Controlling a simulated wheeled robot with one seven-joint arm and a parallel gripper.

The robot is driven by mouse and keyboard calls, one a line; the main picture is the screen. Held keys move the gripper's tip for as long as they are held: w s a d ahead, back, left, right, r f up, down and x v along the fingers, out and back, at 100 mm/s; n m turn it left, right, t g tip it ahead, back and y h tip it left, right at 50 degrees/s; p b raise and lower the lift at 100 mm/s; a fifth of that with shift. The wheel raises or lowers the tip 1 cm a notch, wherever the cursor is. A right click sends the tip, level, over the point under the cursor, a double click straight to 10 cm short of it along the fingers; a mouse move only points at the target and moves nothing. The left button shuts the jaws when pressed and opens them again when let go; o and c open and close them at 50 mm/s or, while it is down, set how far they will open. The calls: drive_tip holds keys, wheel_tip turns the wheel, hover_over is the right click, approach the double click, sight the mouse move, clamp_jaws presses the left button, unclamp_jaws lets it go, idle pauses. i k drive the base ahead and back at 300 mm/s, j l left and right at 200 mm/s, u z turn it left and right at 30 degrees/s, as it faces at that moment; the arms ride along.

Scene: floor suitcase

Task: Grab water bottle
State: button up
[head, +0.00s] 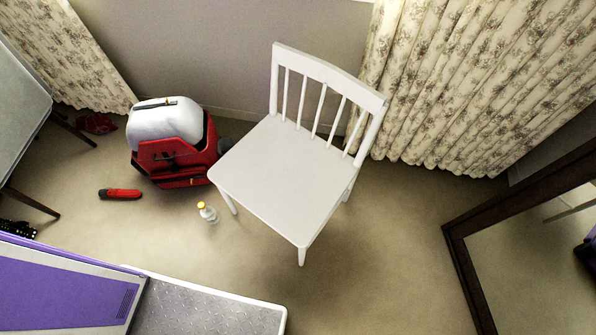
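A small clear water bottle (209,214) with a yellow cap stands on the carpet in the head view. It is just left of the white chair's front leg, and nothing covers it. My gripper does not show in this view, so its opening and place cannot be seen.
A white chair (275,175) stands right of the bottle. A red suitcase (175,160) with a grey-white bundle on top is behind it. A red object (120,194) lies to the left. A dark-framed mirror (462,262) is at right. Carpet in front of the bottle is clear.

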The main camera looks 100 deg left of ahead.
sight(207, 211)
drive_tip(key=k+l, duration=0.15)
drive_tip(key=k, duration=0.45)
drive_tip(key=k+l, duration=0.15)
drive_tip(key=k, duration=0.5)
drive_tip(key=k+l, duration=0.1)
drive_tip(key=k, duration=0.5)
drive_tip(key=k+u, duration=0.55)
drive_tip(key=u, duration=0.15)
drive_tip(key=k+j+u, duration=0.1)
drive_tip(key=k+u, duration=0.3)
drive_tip(key=i+u, duration=0.1)
drive_tip(key=u, duration=0.3)
drive_tip(key=i+l+u, duration=0.25)
drive_tip(key=u, duration=0.2)
drive_tip(key=i+l+u, duration=0.7)
drive_tip(key=l+u, duration=0.2)
